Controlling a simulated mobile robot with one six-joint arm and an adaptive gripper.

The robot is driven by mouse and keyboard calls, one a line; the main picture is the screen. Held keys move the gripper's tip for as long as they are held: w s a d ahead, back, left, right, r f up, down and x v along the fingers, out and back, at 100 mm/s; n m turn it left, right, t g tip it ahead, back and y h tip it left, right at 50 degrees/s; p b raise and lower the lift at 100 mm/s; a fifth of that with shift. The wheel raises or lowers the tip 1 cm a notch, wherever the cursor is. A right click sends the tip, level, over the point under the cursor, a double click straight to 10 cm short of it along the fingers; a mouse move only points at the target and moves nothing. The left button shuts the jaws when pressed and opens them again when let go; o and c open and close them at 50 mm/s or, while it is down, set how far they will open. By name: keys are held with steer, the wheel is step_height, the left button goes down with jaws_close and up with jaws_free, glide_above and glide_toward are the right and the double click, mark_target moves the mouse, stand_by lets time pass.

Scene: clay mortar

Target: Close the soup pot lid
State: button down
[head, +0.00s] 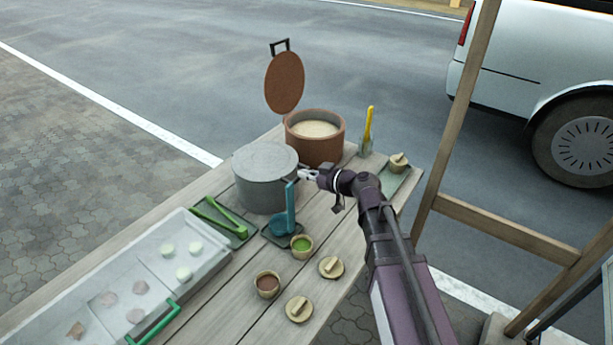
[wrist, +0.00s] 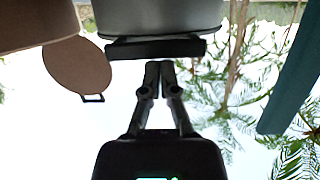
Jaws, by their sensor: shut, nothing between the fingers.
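The grey metal pot (head: 262,190) stands upright on the table, its flat grey top down and level. The brown pot (head: 318,148) behind it is uncovered and shows pale contents; its round brown lid (head: 285,82) stands raised, with a dark handle at its top edge. My gripper (head: 305,175) is shut and empty at the grey pot's right side. In the wrist view my fingertips (wrist: 159,66) are together, just by a dark handle bar (wrist: 150,49) on the grey pot (wrist: 158,18). Whether they touch it I cannot tell. The raised lid (wrist: 78,65) also shows there.
A teal ladle (head: 291,205) stands close to the grey pot's front. Green tongs (head: 222,218), small bowls (head: 301,246), and a steel tray (head: 205,240) are nearer. A yellow-handled utensil (head: 369,125) stands at the back right. A wooden post (head: 455,130) rises right of my arm.

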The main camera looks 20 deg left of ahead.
steer(key=shift+s+d+f, duration=0.2)
steer(key=shift+s+f, duration=0.15)
steer(key=shift+f, duration=0.1)
steer(key=shift+r, duration=0.15)
step_height(320, 180, up, 4)
steer(key=r+p, duration=0.1)
steer(key=p, duration=0.4)
steer(key=s+d+f+b, duration=0.2)
steer(key=d+f+b, duration=0.2)
steer(key=d, duration=0.4)
steer(key=shift+s+d, duration=0.25)
steer(key=shift+s, duration=0.1)
steer(key=shift+d, duration=0.1)
stand_by(0.4)
